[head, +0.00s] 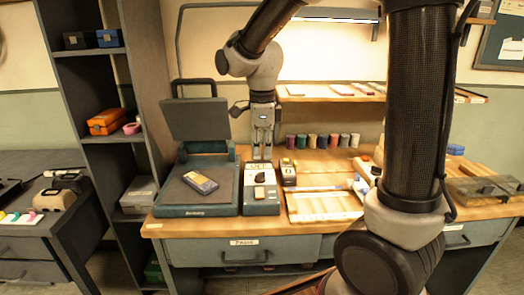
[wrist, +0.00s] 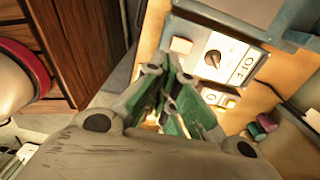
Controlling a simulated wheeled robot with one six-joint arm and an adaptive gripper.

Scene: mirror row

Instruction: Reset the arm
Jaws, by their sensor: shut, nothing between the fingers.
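My arm reaches down over the wooden workbench (head: 300,225), and my gripper (head: 262,152) hangs pointing down, empty, with its fingers together. It is above and behind a grey control box (head: 261,193) with a dark switch, and I cannot tell its exact height. In the wrist view my gripper (wrist: 172,72) shows grey links and green inner pads, beside the control box's white panel (wrist: 225,58) with a round dark knob.
Several coloured spools (head: 322,141) stand in a row at the back. A small dark-and-yellow device (head: 288,174) is right of the control box. A pale slatted tray (head: 322,207) lies further right. A shelf unit (head: 94,53) stands left; a wall shelf (head: 325,98) hangs behind.

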